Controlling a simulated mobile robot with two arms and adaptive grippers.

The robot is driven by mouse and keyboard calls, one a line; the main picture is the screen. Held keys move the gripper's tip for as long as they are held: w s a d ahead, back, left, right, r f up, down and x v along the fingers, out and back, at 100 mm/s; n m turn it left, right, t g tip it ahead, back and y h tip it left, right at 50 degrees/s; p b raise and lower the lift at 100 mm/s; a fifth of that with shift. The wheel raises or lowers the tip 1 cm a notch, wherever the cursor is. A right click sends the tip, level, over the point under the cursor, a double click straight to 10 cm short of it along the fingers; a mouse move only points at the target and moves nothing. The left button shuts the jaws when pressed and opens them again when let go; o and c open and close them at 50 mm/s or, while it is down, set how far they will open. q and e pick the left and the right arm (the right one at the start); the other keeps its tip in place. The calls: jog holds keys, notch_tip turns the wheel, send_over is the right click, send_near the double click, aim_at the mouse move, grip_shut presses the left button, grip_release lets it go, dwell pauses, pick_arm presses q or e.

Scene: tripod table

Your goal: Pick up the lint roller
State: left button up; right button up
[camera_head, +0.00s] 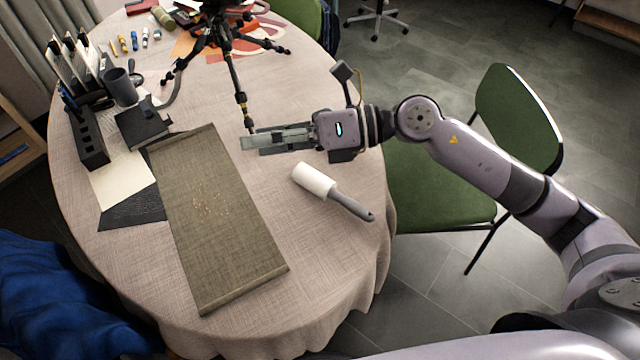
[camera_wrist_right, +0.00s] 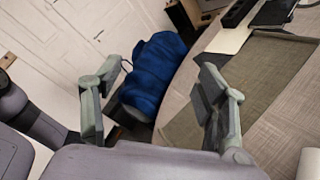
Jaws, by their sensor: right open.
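The lint roller (camera_head: 314,180) lies on the round table, with its white cylinder toward the upper left and its grey handle toward the table's right edge. Part of a white cylinder also shows at the lower right corner of the right wrist view (camera_wrist_right: 309,164). My right gripper (camera_head: 250,142) is above the table, up and to the left of the roller, apart from it and pointing left. In the right wrist view (camera_wrist_right: 150,105) its fingers are spread wide with nothing between them. My left gripper is not in view.
An olive-brown runner (camera_head: 215,215) lies left of the roller. A black tripod (camera_head: 235,80) stands behind my right gripper. A black organizer (camera_head: 90,140) and a mug (camera_head: 121,87) are at the left. A green chair (camera_head: 430,185) stands right of the table (camera_head: 330,250). Bare tablecloth surrounds the roller.

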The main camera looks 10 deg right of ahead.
jog(key=w+d+f+n+g+h, duration=0.1)
jog(key=w+d+f+n+h, duration=0.15)
jog(key=d+f+h, duration=0.45)
jog(key=h, duration=0.5)
send_near(334, 189)
jog(key=p+x, duration=0.2)
jog(key=x, duration=0.1)
jog(key=shift+w+a+f, duration=0.1)
jog(key=shift+w+a, duration=0.05)
jog(key=shift+w, duration=0.15)
jog(key=x, duration=0.2)
jog(key=p+x, duration=0.1)
jog(key=x, duration=0.2)
jog(key=shift+s+f, duration=0.2)
jog(key=shift+w+a+f, duration=0.1)
jog(key=shift+f, duration=0.35)
jog(key=c, duration=1.3)
jog(key=shift+o, duration=0.2)
jog(key=shift+r, duration=0.15)
notch_tip(334, 189, up, 20)
jog(key=b, duration=0.2)
